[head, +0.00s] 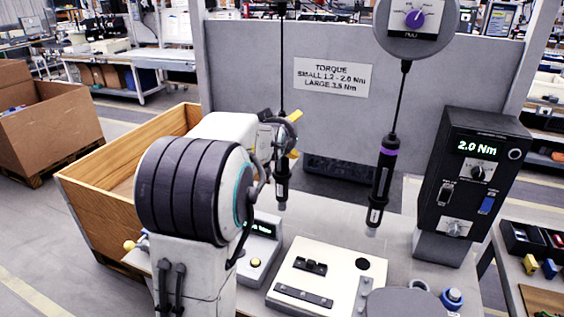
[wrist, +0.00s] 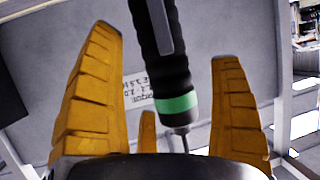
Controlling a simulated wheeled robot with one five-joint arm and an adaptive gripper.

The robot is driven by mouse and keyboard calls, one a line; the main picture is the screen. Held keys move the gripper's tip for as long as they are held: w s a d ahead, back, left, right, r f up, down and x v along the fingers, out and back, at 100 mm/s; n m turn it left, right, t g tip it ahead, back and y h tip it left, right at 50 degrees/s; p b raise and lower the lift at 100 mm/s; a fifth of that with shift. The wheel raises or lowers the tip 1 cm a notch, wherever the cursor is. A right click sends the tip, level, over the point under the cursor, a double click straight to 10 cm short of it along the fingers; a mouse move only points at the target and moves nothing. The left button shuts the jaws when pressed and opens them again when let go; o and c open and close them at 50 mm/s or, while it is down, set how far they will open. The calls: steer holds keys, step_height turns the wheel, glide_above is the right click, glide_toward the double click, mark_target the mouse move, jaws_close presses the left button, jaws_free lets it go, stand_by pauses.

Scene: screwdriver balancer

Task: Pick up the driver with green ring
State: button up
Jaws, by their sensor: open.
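The driver with green ring (wrist: 177,104) hangs on a cable. In the wrist view its black body crosses between my yellow fingers, with gaps on both sides. It also shows in the head view (head: 282,190), where my arm and gripper hide its upper part and the ring. My gripper (wrist: 164,48) is open around or just short of this driver; the depth is hard to tell. In the head view my gripper (head: 296,135) shows at the driver's upper part. A second driver, with a purple ring (head: 383,185), hangs to the right.
A grey panel with a torque sign (head: 332,77) stands behind the drivers. A black controller reading 2.0 Nm (head: 470,185) stands at the right. A white fixture (head: 325,275) sits on the bench below. A wooden crate (head: 110,195) is at the left.

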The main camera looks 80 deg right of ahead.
steer(key=shift+d+f, duration=0.2)
steer(key=shift+d, duration=0.2)
steer(key=c, duration=1.3)
steer(key=shift+r, duration=0.15)
steer(key=shift+c, duration=0.4)
steer(key=shift+r, duration=0.1)
